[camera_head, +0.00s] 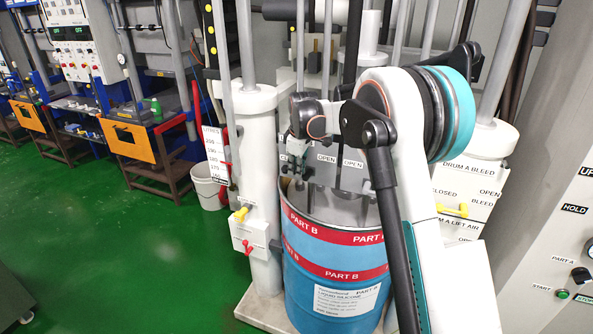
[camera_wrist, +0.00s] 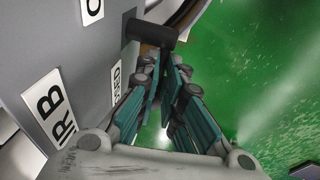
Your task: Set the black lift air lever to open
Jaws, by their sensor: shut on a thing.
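The black lift air lever (camera_wrist: 150,32) shows in the wrist view as a dark rounded bar standing out from a grey panel. My gripper (camera_wrist: 162,75), with its teal-padded fingers, points at it. The fingers come together at its near side and are shut on it, though the exact contact is hard to see. In the head view my gripper (camera_head: 297,160) is small and sits in front of the grey panel above the blue drum. The lever itself is hidden there behind my gripper and arm. Two OPEN labels (camera_head: 326,159) show just right of the gripper.
The blue PART B drum (camera_head: 333,262) stands below my gripper. A white column (camera_head: 255,150) with a yellow lever (camera_head: 241,213) and a red lever (camera_head: 247,246) is at its left. A grey control cabinet (camera_head: 555,170) is at the right. Green floor is clear at the left.

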